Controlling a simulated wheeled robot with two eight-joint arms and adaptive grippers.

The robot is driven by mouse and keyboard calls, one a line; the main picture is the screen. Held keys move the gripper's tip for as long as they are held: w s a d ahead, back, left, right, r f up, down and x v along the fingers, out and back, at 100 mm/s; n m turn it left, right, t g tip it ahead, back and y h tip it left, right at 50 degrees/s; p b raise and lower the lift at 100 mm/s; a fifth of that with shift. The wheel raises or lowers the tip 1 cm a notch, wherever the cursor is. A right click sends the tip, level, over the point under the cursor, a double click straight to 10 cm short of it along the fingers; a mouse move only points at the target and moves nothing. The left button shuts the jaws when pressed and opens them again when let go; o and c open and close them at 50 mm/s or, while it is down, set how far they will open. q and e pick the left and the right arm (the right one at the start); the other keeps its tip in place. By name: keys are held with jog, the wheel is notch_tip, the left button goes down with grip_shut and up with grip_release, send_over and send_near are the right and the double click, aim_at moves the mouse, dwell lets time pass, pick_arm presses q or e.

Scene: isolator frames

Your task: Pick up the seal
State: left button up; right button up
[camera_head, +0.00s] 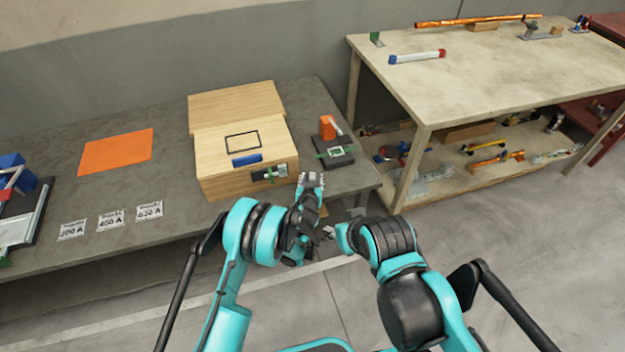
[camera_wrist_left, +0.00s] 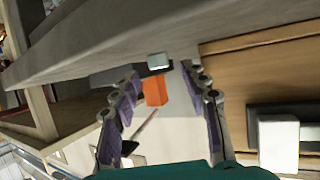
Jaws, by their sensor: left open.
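No part is clearly marked as the seal, and I cannot tell which small piece it is. A wooden box (camera_head: 220,165) stands on the grey bench, with a small black, green and white fitting (camera_head: 270,173) on its front. Right of it lies a black plate with a green frame (camera_head: 334,152), with an orange block (camera_head: 327,127) behind it. My left gripper (camera_head: 311,180) is open and empty, just right of the box front. In the left wrist view the orange block (camera_wrist_left: 156,91) shows between the open fingers, beyond them. My right gripper (camera_head: 329,232) is small and partly hidden, below the bench edge.
An orange mat (camera_head: 116,152) and several white labels (camera_head: 110,221) lie on the left of the bench (camera_head: 180,235). A blue piece (camera_head: 247,160) is on the box. A pale table (camera_head: 470,85) with a tool-filled lower shelf stands at right. Bare bench lies between mat and box.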

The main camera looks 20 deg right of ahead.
aim_at(312, 177)
pick_arm(q)
jog(key=x, duration=0.3)
jog(key=shift+a+b, duration=0.1)
jog(key=shift+b, duration=0.25)
jog(key=shift+s, duration=0.1)
grip_shut()
jog(key=shift+r, duration=0.15)
